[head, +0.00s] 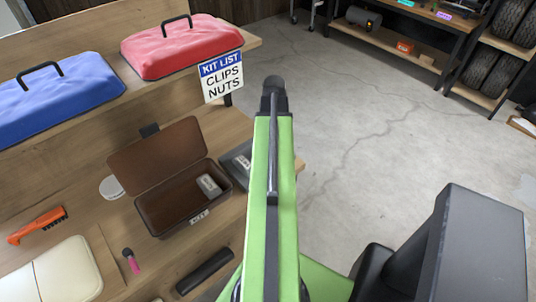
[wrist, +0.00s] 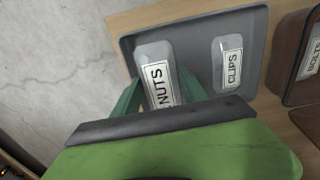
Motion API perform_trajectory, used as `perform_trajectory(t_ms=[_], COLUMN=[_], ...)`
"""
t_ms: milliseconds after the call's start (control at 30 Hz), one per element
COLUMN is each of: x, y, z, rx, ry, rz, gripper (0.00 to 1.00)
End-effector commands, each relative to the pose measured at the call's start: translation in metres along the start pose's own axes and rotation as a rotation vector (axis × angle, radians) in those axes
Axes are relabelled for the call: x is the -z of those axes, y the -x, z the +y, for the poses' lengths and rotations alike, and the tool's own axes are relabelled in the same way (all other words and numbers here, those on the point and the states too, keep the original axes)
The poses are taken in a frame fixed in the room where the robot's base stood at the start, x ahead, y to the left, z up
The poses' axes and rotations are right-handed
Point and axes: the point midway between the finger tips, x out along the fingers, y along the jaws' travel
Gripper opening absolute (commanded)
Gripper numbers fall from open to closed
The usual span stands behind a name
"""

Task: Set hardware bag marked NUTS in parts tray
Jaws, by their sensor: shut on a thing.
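The NUTS bag (wrist: 153,62) is a pale grey pouch with a white label, in the wrist view. My gripper (wrist: 160,92) is shut on it, with a green finger on each side. The bag is over the left part of the grey parts tray (wrist: 199,42); I cannot tell whether it touches the tray floor. The CLIPS bag (wrist: 229,61) lies in the tray to its right. In the head view the tray (head: 229,160) shows partly, beside my green arm, which hides the gripper and the NUTS bag.
An open brown box (head: 150,216) with a grey bag (head: 208,185) inside stands left of the tray. A kit list sign (head: 222,77) reads CLIPS, NUTS. An orange tool (head: 37,226), a white disc (head: 111,188) and a black bar (head: 205,271) lie on the bench.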

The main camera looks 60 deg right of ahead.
Motion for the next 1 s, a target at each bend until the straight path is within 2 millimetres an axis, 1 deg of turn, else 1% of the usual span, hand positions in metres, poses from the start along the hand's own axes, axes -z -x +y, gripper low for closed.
perform_trajectory(t_ms=[33, 100, 267, 333, 367, 500, 567, 800, 967, 1000], x=[0.010, 0.017, 0.020, 0.019, 0.019, 0.019, 0.019, 0.019, 0.019, 0.019], y=[-0.010, -0.012, -0.011, -0.016, -0.020, -0.047, -0.055, -0.051, -0.056, -0.054], z=[-0.001, -0.002, -0.004, -0.004, -0.004, -0.004, -0.004, -0.004, -0.005, -0.005], rx=[0.000, 0.000, 0.000, 0.000, 0.000, 0.000, 0.000, 0.000, 0.000, 0.000], ry=[0.003, 0.001, -0.001, 0.000, 0.000, 0.000, 0.000, 0.001, 0.001, 0.001], rz=[0.000, 0.000, 0.000, 0.000, 0.000, 0.000, 0.000, 0.000, 0.000, 0.000], gripper=[0.06, 0.06, 0.06, 0.06, 0.06, 0.06, 0.06, 0.06, 0.06, 0.56])
